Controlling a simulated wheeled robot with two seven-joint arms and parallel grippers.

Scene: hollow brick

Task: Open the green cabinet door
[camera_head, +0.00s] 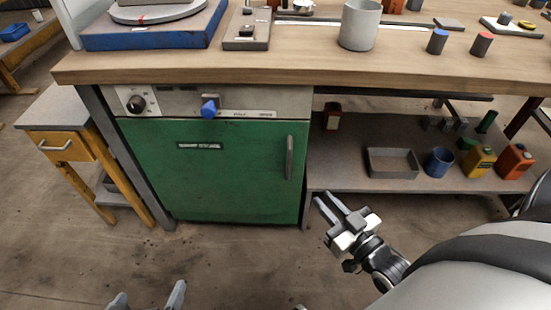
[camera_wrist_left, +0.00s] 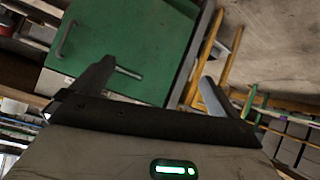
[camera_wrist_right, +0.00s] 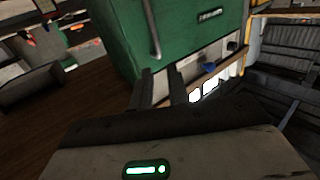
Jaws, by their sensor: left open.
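The green cabinet door (camera_head: 235,170) is closed, below a pale panel with a black knob (camera_head: 137,104) and a blue knob (camera_head: 209,108). Its vertical grey handle (camera_head: 290,158) is near the right edge. The door also shows in the left wrist view (camera_wrist_left: 140,45) and right wrist view (camera_wrist_right: 185,35), with the handle (camera_wrist_right: 152,28) beyond the right fingertips. My right gripper (camera_head: 324,197) is in front of the cabinet, right of and lower than the handle, apart from it. Its fingers are slightly apart and empty. My left gripper (camera_head: 147,297) is low at the front left, open and empty.
A wooden worktop (camera_head: 290,72) overhangs the cabinet. On the right, a lower shelf (camera_head: 335,165) holds a grey tray (camera_head: 392,162), a blue cup (camera_head: 438,161) and bottles. A small yellow-framed table (camera_head: 62,145) stands left. The floor before the door is clear.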

